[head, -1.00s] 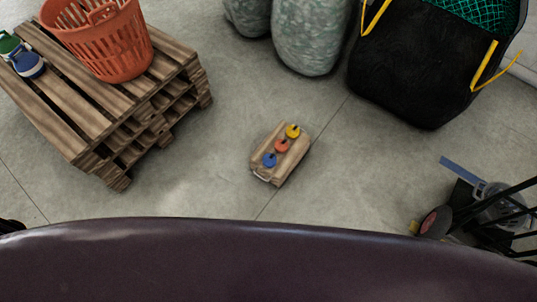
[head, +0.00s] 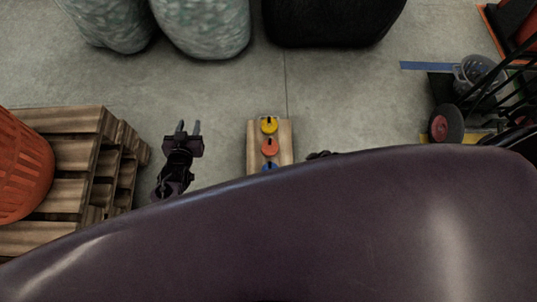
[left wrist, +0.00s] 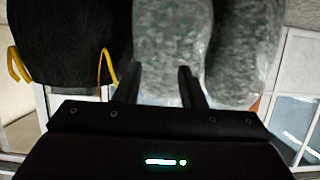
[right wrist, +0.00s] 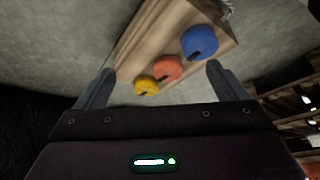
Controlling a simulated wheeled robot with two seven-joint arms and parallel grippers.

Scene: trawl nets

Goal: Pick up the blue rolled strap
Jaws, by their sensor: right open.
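The blue rolled strap (head: 269,167) sits on a small wooden board (head: 285,150), in a row with an orange and a yellow roll. My own body hides part of it in the head view. In the right wrist view the blue strap (right wrist: 200,42) shows whole, beyond the fingertips and toward the right finger. My right gripper (right wrist: 160,78) is open and empty, with the board ahead of it. My left gripper (head: 188,128) is open and empty, left of the board; in the left wrist view its fingers (left wrist: 157,75) stand apart with nothing between them.
The orange roll (head: 270,146) and yellow roll (head: 269,124) stand close to the blue one. A pallet stack (head: 75,155) with an orange basket (head: 20,165) is at left. Filled sacks (head: 205,25) and a black bag (head: 330,20) stand behind. A cart wheel (head: 446,123) is at right.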

